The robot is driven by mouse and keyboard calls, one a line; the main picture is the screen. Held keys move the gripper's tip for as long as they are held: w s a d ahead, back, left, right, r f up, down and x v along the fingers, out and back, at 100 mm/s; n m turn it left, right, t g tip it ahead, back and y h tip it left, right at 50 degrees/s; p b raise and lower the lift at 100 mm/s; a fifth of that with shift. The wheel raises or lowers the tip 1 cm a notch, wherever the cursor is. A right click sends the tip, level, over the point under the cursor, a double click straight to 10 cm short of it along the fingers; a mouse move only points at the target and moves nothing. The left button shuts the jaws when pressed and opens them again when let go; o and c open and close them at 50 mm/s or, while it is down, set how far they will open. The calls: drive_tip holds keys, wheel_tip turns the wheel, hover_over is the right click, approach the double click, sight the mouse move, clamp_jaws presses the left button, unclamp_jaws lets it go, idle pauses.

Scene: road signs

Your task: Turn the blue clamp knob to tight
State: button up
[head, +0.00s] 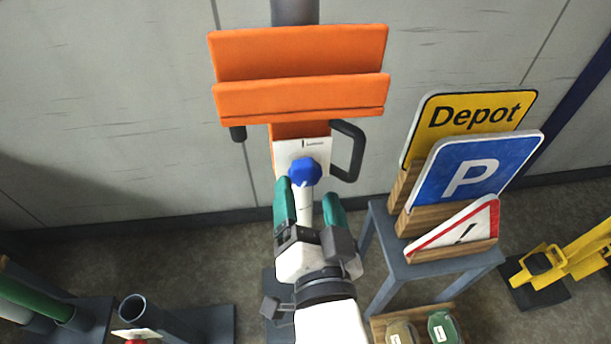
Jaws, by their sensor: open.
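The blue clamp knob (305,172) sits on a white plate (287,150) at the front of the orange sign holder (300,95). A small dark mark and tiny print show near the plate's top; the print is too small to read. My gripper (308,192), with teal fingers, points up toward the knob from below. Its fingers are apart, with nothing held between them. The left fingertip is close to the knob's lower left edge; I cannot tell whether it touches. The right fingertip is lower right of the knob.
A black handle (347,152) juts out right of the plate. Right of it, a grey stool (455,269) carries a wooden rack with Depot (480,112), P (477,172) and warning (455,232) signs. A dark tube (135,308) stands lower left, yellow equipment (570,260) far right.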

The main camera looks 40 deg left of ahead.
drive_tip(key=shift+v, duration=2.5)
drive_tip(key=w+d+f+m+g+h+p, duration=0.1)
drive_tip(key=w+d+f+g+h+p, duration=0.15)
drive_tip(key=d+f+h, duration=0.75)
drive_tip(key=w+d+f+m+g+h+p, duration=0.1)
drive_tip(key=w+d+f, duration=0.35)
drive_tip(key=d, duration=1.05)
drive_tip(key=s+d+f+g+h, duration=0.1)
drive_tip(key=s+d+f+g, duration=0.1)
drive_tip(key=s+d, duration=0.3)
drive_tip(key=s+d+f+g+h+p, duration=0.1)
drive_tip(key=s+d+f+g, duration=0.2)
drive_tip(key=s+d, duration=0.3)
drive_tip(key=s+d+f+m+g+p, duration=0.1)
drive_tip(key=s+d+f+g, duration=0.1)
drive_tip(key=s+d, duration=0.4)
drive_tip(key=shift+s+d+f+h, duration=0.2)
drive_tip(key=shift+d+f+h, duration=0.25)
drive_tip(key=shift+f, duration=0.4)
drive_tip(key=shift+c, duration=0.2)
